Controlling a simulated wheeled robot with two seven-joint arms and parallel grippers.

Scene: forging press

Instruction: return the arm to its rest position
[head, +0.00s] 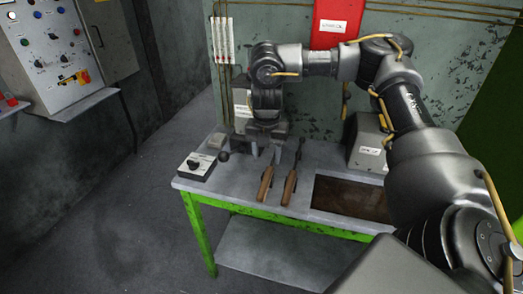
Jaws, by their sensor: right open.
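My right arm comes in from the right side of the head view and bends over the table (240,200). My right gripper (265,150) points down above the back left part of the table, with its jaws open. No object shows between its fingers. Two tools with wooden handles, a left one (265,186) and a right one (290,187), lie on the table just in front of the gripper. Whether the gripper touches the left tool cannot be told. My left gripper is not in view.
A small control box (196,167) with a black knob sits at the table's left end. A dark recess (350,198) and a grey labelled box (368,143) are on the right. A green panel with a red box (336,20) stands behind. A control cabinet (50,45) is far left.

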